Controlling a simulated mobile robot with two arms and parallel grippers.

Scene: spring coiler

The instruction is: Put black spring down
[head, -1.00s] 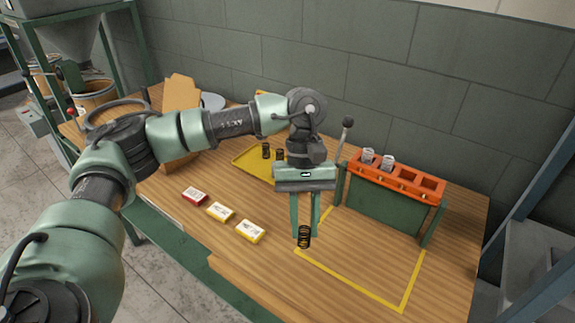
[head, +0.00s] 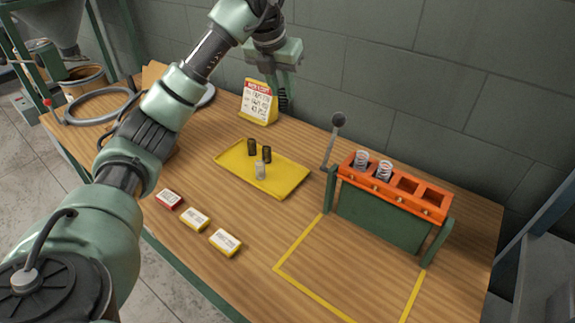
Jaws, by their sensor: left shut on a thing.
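My left gripper (head: 283,82) is shut on a black spring (head: 284,99). It holds the spring up high at the back of the table, in front of the wall and beside the yellow sign. The yellow tray (head: 284,178) lies below and nearer, with two dark springs (head: 252,147) and one pale spring (head: 260,170) standing in it. The orange rack (head: 408,184) at the right has pale springs (head: 384,170) in its two left slots; its two right slots look empty. My right gripper is not in view.
The yellow-framed sign (head: 258,101) stands behind the tray. A lever with a round knob (head: 338,120) rises at the rack's left end. Three small boxes (head: 195,219) lie along the front. The area inside the yellow tape outline (head: 310,290) is bare.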

